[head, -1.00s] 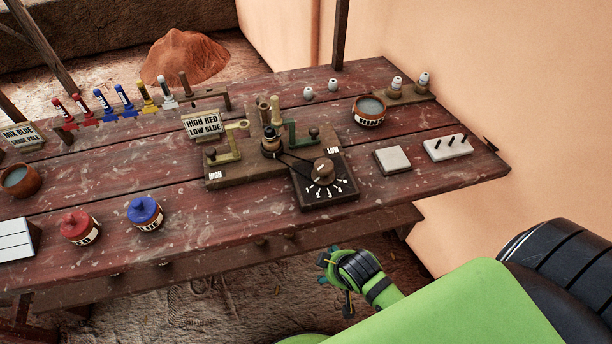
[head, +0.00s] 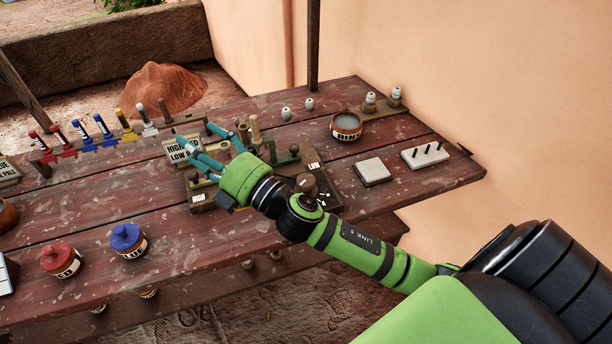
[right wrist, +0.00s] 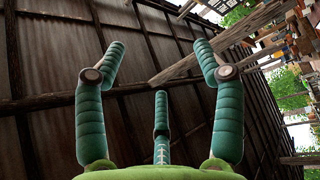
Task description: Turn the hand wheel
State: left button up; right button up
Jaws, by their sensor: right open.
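A brown round knob (head: 306,183), which may be the hand wheel, stands on a dark numbered dial board (head: 328,192) in the head view. My right arm hides part of this board. Beside it is a wooden board with "HIGH" (head: 198,197) and "LOW" (head: 314,167) labels, an upright post (head: 254,130) and a green bracket (head: 280,158). My right gripper (head: 198,143) is open over the board's left side, near the "HIGH RED LOW BLUE" sign (head: 176,149). In the right wrist view its teal fingers (right wrist: 160,70) are spread and empty. My left gripper is out of view.
The wooden table (head: 200,240) has free room at front. A red jar (head: 62,259) and a blue jar (head: 128,241) stand front left. A bowl (head: 346,126), a pale tile (head: 372,171) and a pegged block (head: 424,154) lie right. Coloured tools (head: 103,128) stand along the back left.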

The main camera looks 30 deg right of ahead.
jog(key=s+a+r+n+g+y, duration=0.25)
jog(key=a+n+g+y, duration=0.55)
jog(key=n, duration=0.6)
jog(key=n+g+h, duration=1.1)
jog(key=n+h, duration=0.2)
jog(key=h, duration=0.3)
send_over(307, 180)
jog(key=f, duration=1.3)
jog(key=shift+w+a+f, duration=0.1)
jog(key=shift+a+f, duration=0.1)
jog(key=shift+f, duration=0.05)
jog(key=shift+d+f, duration=0.15)
jog(key=shift+d, duration=0.15)
notch_tip(307, 180, down, 6)
jog(key=shift+a+r+p, duration=0.1)
jog(key=shift+r+p, duration=0.1)
jog(key=shift+p, duration=0.7)
jog(key=shift+f, duration=0.5)
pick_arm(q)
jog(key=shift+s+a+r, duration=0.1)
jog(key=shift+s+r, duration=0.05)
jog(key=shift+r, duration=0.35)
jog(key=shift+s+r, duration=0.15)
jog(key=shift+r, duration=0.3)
pick_arm(e)
jog(key=c, duration=1.1)
